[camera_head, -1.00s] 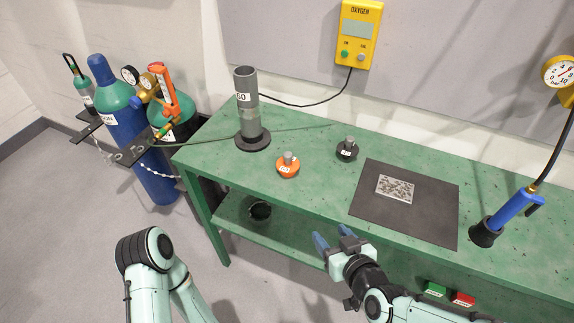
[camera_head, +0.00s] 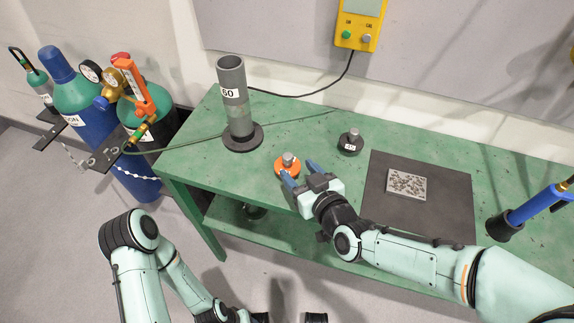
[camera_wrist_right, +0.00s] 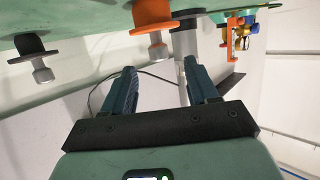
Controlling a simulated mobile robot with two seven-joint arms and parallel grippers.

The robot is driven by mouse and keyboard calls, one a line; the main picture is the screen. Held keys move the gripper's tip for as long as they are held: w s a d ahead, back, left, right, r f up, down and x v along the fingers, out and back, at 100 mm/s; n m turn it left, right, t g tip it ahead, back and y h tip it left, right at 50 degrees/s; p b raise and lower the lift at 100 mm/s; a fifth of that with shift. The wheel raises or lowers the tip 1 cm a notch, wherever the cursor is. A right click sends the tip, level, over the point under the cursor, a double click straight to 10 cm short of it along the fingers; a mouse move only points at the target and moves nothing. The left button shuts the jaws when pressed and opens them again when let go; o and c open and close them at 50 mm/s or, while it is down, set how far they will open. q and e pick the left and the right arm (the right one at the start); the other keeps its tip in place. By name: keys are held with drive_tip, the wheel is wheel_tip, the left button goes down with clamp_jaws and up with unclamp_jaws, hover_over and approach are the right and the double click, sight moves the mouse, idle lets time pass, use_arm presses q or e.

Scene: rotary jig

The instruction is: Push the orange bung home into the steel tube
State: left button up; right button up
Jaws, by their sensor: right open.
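The orange bung (camera_head: 283,168), a disc with a steel stem on top, stands on the green bench. In the upside-down right wrist view the bung (camera_wrist_right: 153,14) hangs stem-down just beyond the fingers. The steel tube (camera_head: 232,82) stands upright on a round black base to the left of the bung; it also shows in the wrist view (camera_wrist_right: 188,43). My right gripper (camera_head: 300,172) is open and empty. Its blue fingertips are close to the bung's near right side; I cannot tell if they touch. The fingers also show in the wrist view (camera_wrist_right: 159,70). My left gripper's fingers are out of sight.
A black bung (camera_head: 350,146) stands right of the orange one, and a dark mat (camera_head: 448,205) with a speckled plate (camera_head: 407,184) lies farther right. A blue-handled tool (camera_head: 540,205) stands at the right. Gas cylinders (camera_head: 85,95) stand off the bench's left end.

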sight(290, 161)
drive_tip(key=shift+x, duration=3.55)
drive_tip(key=shift+d, duration=0.1)
clamp_jaws()
